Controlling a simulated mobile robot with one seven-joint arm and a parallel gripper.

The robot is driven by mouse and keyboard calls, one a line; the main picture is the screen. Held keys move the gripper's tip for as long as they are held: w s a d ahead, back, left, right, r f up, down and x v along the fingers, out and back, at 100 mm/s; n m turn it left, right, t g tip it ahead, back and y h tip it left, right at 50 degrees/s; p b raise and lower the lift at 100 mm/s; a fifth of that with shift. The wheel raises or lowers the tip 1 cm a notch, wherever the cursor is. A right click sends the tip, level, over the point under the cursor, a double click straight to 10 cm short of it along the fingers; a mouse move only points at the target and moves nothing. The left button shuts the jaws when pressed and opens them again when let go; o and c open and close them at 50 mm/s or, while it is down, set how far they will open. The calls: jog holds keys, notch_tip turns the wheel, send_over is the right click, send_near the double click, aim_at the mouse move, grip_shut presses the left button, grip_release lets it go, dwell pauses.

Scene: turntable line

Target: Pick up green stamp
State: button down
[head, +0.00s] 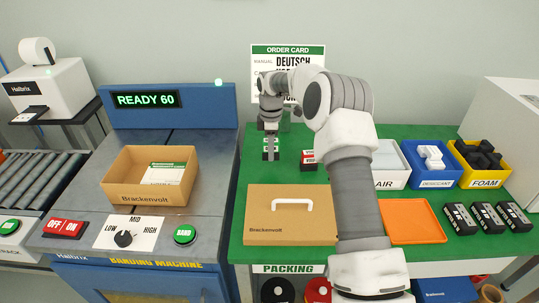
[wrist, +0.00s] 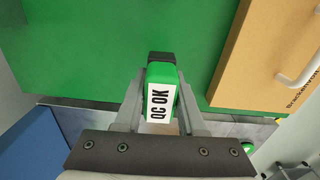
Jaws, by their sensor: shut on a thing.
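The green stamp (wrist: 161,75) has a white "QC OK" label and a dark end, and stands out in the wrist view between my two grey fingers. My gripper (wrist: 162,92) is shut on it, one finger on each side. In the head view my gripper (head: 270,148) points down over the back left of the green packing table (head: 240,172). The stamp is small and partly hidden by the fingers there. I cannot tell whether it touches the table.
A red-and-white labelled block (head: 308,160) stands just right of my gripper. The order card (head: 265,60) is behind. An open carton (head: 140,196) sits on the banding machine at left; an orange tray (head: 412,222) is right.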

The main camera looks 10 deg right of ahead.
jog(key=s+d+r+p, duration=0.1)
jog(key=s+d+r, duration=0.5)
jog(key=s, duration=0.3)
jog(key=shift+d+r, duration=0.15)
jog(key=shift+d, duration=0.2)
